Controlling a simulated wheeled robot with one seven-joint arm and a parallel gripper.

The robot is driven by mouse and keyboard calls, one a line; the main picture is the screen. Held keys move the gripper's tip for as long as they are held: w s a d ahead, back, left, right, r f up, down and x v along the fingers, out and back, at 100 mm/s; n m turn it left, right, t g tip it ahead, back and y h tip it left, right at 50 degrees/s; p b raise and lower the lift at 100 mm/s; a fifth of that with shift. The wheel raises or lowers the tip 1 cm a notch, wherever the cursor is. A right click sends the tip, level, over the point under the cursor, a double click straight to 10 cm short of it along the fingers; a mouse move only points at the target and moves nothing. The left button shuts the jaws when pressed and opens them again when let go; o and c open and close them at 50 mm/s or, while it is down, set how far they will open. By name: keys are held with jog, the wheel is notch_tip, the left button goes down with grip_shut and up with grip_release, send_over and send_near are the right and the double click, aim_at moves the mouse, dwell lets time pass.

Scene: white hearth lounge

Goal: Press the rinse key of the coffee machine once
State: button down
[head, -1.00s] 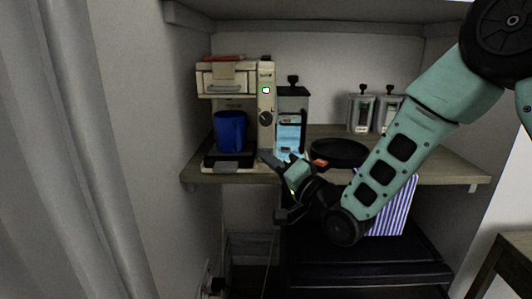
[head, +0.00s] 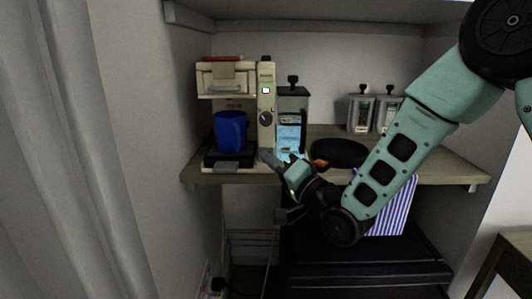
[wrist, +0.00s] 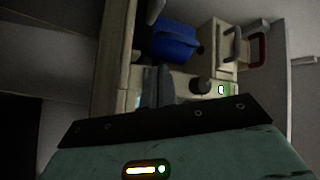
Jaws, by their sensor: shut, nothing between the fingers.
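In the wrist view the fingers (wrist: 158,86) point at the machine's front, below the knob (wrist: 201,87) and display (wrist: 221,89). I cannot tell the rinse key apart, nor whether the tips touch the machine.
A striped cloth (head: 395,205) hangs below the shelf edge (head: 440,176). A grey curtain (head: 85,150) is at the left.

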jog(key=shift+w, duration=0.15)
dwell(0.4)
jog(key=shift+w, duration=0.25)
jog(key=shift+w+d+r, duration=0.15)
jog(key=shift+w+r, duration=0.05)
dwell(0.4)
jog(key=shift+w+d+f, duration=0.1)
jog(key=shift+w+d, duration=0.15)
jog(key=shift+w, duration=0.2)
dwell(0.9)
jog(key=shift+s+b, duration=0.15)
jog(key=shift+b, duration=0.15)
jog(key=s, duration=0.5)
jog(key=shift+a+b, duration=0.35)
